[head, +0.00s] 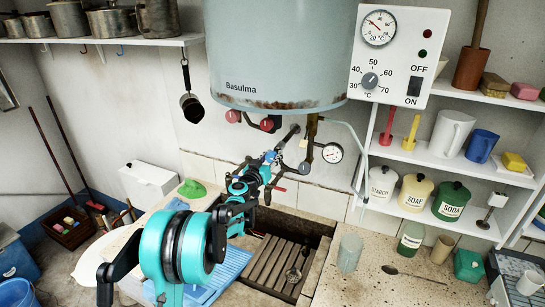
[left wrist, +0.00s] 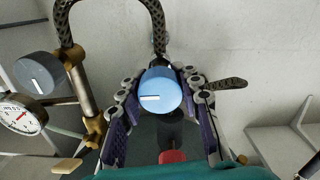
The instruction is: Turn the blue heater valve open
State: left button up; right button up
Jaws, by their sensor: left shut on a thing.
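The blue heater valve knob (left wrist: 158,92) sits between the two fingers of my left gripper (left wrist: 160,95) in the left wrist view. The fingers press on it from both sides. A white mark on its face points left in that view. In the head view, my left gripper (head: 269,162) reaches the pipes below the heater tank (head: 280,50), where the blue knob is small and partly hidden by the fingers. My right gripper is not in view.
A grey knob (left wrist: 38,74) and a round gauge (left wrist: 20,115) are close left of the gripper in the wrist view; the gauge (head: 332,153) also shows in the head view. Red handles (head: 267,124) hang under the tank. The stone trough (head: 325,247) lies below.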

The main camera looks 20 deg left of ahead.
pick_arm(q)
jog(key=shift+n, duration=0.3)
jog(key=n+b, duration=0.1)
jog(key=n, duration=0.2)
jog(key=shift+n, duration=0.3)
jog(key=n+b, duration=0.1)
jog(key=n, duration=0.3)
jog(key=shift+n, duration=0.3)
jog(key=n, duration=0.4)
jog(key=shift+b, duration=0.4)
jog(key=n, duration=0.4)
jog(key=shift+r+n, duration=0.15)
jog(key=shift+n, duration=0.45)
jog(key=o, duration=1.2)
jog(key=shift+d, duration=0.15)
